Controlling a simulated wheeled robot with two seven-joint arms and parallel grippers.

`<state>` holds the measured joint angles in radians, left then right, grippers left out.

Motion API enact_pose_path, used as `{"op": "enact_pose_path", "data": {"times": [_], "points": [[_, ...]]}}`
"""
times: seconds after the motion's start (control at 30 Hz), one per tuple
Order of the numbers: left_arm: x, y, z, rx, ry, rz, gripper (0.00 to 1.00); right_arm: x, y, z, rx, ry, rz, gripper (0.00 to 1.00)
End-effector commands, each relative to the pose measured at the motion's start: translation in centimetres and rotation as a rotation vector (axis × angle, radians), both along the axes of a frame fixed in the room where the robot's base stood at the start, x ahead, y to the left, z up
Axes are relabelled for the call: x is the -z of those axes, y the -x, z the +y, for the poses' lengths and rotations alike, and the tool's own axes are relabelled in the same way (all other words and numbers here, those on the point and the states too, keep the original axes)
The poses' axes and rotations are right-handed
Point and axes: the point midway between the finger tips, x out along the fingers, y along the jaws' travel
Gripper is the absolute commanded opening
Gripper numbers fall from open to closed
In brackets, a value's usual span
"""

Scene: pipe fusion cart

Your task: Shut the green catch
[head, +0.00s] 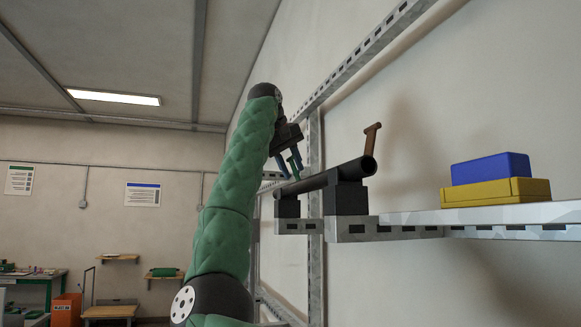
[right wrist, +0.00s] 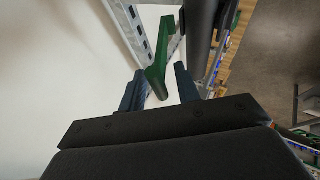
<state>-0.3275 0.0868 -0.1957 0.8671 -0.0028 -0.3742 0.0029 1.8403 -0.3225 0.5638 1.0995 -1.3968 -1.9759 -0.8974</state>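The green catch (right wrist: 163,48) shows in the right wrist view as a bent lever beside the dark pipe (right wrist: 200,35). Its near end lies between the two blue fingers of my right gripper (right wrist: 160,72). The fingers are apart, with a gap visible on each side of the catch. In the head view my right gripper (head: 290,163) is at the far end of the pipe (head: 325,179), and only a small bit of the green catch (head: 295,166) shows there. The catch stands up from the pipe's mount rather than lying flat. My left gripper is not in view.
A brown catch (head: 372,138) stands up at the pipe's near end. Black blocks (head: 346,197) carry the pipe on a metal bracket (head: 385,231) by the wall. A blue box (head: 491,168) lies on a yellow box (head: 495,192) on the shelf at right.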

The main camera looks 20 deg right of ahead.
Motion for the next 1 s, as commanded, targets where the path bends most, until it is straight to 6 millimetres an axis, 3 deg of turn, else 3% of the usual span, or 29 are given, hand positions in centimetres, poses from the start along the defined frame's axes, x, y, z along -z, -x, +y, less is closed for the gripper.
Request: {"op": "enact_pose_path", "data": {"times": [0.43, 0.5, 0.6, 1.0], "points": [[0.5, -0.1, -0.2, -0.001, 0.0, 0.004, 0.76, -0.7, 0.4, 0.6, 0.0, -0.001, 0.0, 0.32], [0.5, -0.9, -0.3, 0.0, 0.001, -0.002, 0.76, -1.3, 0.7, 1.0, 0.0, 0.0, 0.0, 0.32], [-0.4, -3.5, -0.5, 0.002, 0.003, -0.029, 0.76, -2.4, 1.2, 1.8, -0.001, -0.002, 0.0, 0.32], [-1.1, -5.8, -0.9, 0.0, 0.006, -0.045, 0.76, -5.4, 2.4, 3.7, -0.001, -0.002, 0.002, 0.32]]}}
